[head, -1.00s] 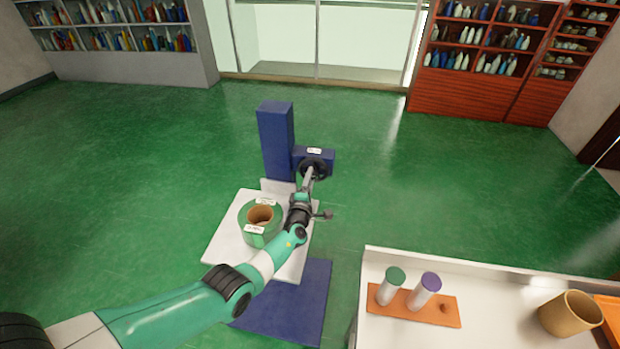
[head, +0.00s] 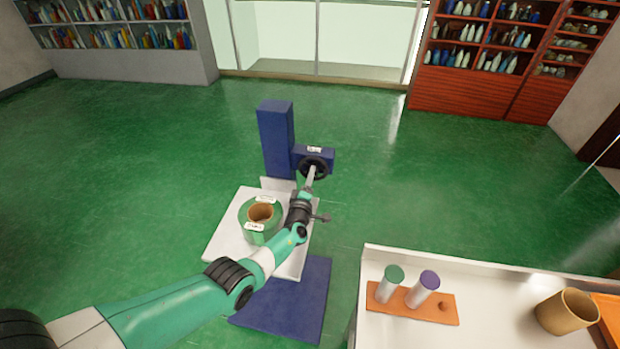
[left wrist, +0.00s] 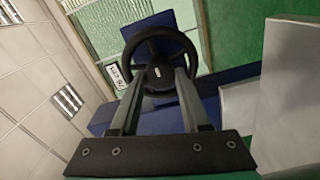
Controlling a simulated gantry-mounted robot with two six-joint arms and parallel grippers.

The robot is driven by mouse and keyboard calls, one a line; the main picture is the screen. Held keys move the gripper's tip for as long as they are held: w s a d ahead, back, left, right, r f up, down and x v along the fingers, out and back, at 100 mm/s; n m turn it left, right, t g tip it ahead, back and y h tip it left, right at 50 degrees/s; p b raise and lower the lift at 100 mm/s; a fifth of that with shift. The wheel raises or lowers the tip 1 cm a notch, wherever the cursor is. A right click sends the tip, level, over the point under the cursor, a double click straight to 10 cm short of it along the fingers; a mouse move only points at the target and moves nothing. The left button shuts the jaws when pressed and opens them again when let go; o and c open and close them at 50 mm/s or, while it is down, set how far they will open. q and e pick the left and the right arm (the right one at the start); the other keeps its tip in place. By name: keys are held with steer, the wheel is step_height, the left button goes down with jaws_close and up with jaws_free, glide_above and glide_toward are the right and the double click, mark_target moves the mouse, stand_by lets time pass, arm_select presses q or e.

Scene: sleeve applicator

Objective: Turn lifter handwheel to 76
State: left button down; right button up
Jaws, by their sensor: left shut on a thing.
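The lifter handwheel (head: 313,166) is a black wheel on the front of a blue housing (head: 326,155) beside the blue lifter column (head: 276,138). In the left wrist view the handwheel (left wrist: 146,42) fills the upper middle. My left gripper (head: 310,180) reaches up to it, and its two fingers (left wrist: 160,85) are shut on the handwheel near its hub. A small white label (left wrist: 118,72) shows on the housing; its digits are too small to read surely. My right gripper is not in view.
A green roll (head: 259,222) with a brown core stands on the white lifter platform (head: 228,240), close to my left arm. A blue mat (head: 305,315) lies below. At right, a white table (head: 490,330) holds an orange rack (head: 430,305) with two cylinders and a tan cup (head: 567,312).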

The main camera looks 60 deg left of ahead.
arm_select(q)
steer(key=shift+c, duration=1.9)
jaws_free()
steer(key=p+v, duration=0.8)
steer(key=v, duration=0.3)
steer(key=shift+s+d, duration=0.15)
steer(key=shift+d, duration=0.15)
